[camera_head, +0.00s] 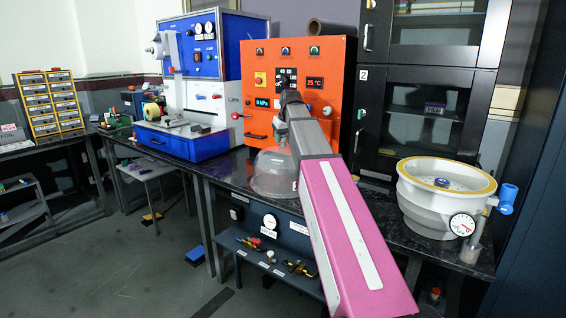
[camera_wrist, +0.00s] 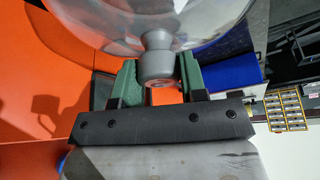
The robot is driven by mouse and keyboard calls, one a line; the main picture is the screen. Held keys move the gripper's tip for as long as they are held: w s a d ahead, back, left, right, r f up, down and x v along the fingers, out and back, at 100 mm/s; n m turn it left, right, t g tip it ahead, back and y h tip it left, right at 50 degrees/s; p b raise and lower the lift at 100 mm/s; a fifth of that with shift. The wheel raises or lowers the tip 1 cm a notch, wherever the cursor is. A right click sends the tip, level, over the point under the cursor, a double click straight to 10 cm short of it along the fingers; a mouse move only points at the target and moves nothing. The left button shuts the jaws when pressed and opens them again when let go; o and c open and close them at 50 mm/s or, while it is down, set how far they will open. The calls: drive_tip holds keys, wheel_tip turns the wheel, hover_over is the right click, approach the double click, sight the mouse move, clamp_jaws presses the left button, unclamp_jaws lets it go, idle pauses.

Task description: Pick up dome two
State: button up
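A clear dome (camera_head: 270,175) with a grey knob appears to sit on the dark bench, in front of the orange machine; my arm hides part of it. In the wrist view the dome (camera_wrist: 210,18) fills the top, and its grey knob (camera_wrist: 157,60) points toward my gripper (camera_wrist: 158,82). The two green fingers stand on either side of the knob, close to it. Whether both fingers touch the knob is not clear. In the head view my arm hides most of the gripper.
The orange machine (camera_head: 262,62) stands right behind the dome. A blue machine (camera_head: 182,142) is to the left. A black cabinet (camera_head: 425,90) marked 2 is behind on the right. A white bowl-shaped vessel (camera_head: 425,205) with a gauge stands on the right bench (camera_head: 395,222).

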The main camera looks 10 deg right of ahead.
clamp_jaws()
drive_tip(key=shift+r, duration=0.15)
drive_tip(key=shift+r, duration=2)
drive_tip(key=w+a+r, duration=0.5)
drive_tip(key=a+r, duration=0.1)
drive_tip(key=a, duration=0.4)
drive_tip(key=shift+w+r, duration=0.3)
drive_tip(key=shift+r, duration=0.1)
drive_tip(key=shift+a, duration=0.15)
